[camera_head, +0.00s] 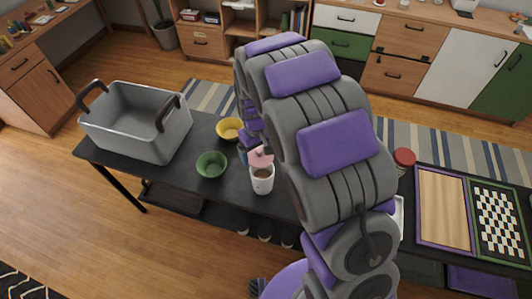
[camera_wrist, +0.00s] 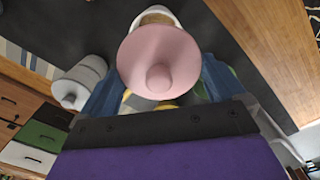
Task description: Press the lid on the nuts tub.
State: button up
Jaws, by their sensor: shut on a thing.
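The pink lid (camera_head: 260,157) with a round knob is just above the white tub (camera_head: 262,184), which holds something brown and stands upright on the dark table. In the wrist view the lid (camera_wrist: 150,50) covers most of the tub, and only part of the tub's rim (camera_wrist: 172,16) shows beyond it. My gripper (camera_wrist: 162,72) is shut on the lid, with a blue finger at each side. In the head view my arm hides most of the gripper. The lid appears tilted and offset from the tub's mouth; I cannot tell whether they touch.
A green bowl (camera_head: 211,165) and a yellow bowl (camera_head: 229,129) stand left of the tub. A grey basket (camera_head: 140,128) is at the table's left end. A red-lidded jar (camera_head: 404,158), a wooden tray (camera_head: 443,208) and a checkered board (camera_head: 499,222) are right of my arm.

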aim_at(265, 157)
jog(key=shift+a+f, duration=0.35)
jog(key=shift+a, duration=0.15)
jog(key=shift+d+f, duration=0.1)
jog(key=shift+f, duration=0.1)
jog(key=shift+d+f+b, duration=0.65)
jog(key=shift+d+f, duration=0.25)
jog(key=shift+d, duration=0.25)
jog(key=shift+d+f, duration=0.2)
jog(key=shift+f, duration=0.15)
jog(key=shift+f+b, duration=0.35)
jog(key=shift+f, duration=0.05)
jog(key=shift+a+f, duration=1.1)
jog(key=shift+a, duration=0.1)
jog(key=shift+d, duration=1)
jog(key=shift+a, duration=0.95)
jog(key=shift+s+d+p, duration=0.1)
jog(key=shift+d+p, duration=0.2)
jog(key=shift+d, duration=0.15)
